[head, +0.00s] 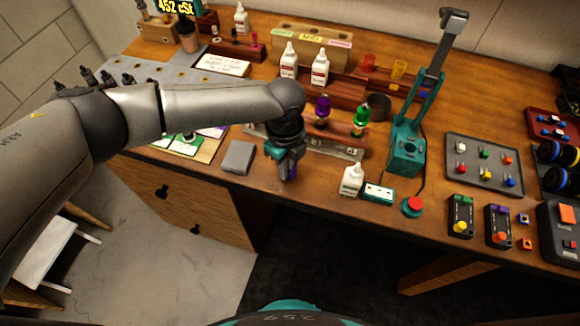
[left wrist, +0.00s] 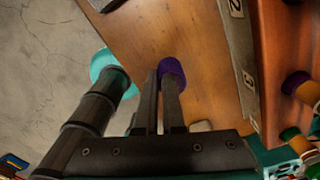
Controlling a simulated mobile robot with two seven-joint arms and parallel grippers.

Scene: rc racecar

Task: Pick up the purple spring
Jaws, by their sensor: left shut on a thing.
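The purple spring (head: 293,172) shows as a small patch of purple at the fingertips of my left gripper (head: 285,174), low over the front edge of the wooden bench. In the left wrist view the purple spring (left wrist: 172,68) is at the ends of the dark fingers, which are close together on it. The fingers hide much of it. I cannot tell whether it still touches the bench. A purple-topped damper (head: 323,106) and a green one (head: 361,115) stand upright on the wooden rack behind the gripper. My right gripper is not in view.
A grey square block (head: 238,157) lies left of the gripper. A white bottle (head: 351,180), a small teal-framed display (head: 378,194) and a red button (head: 412,206) are to its right. A teal press (head: 407,150) stands farther right. The floor lies open below the bench edge.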

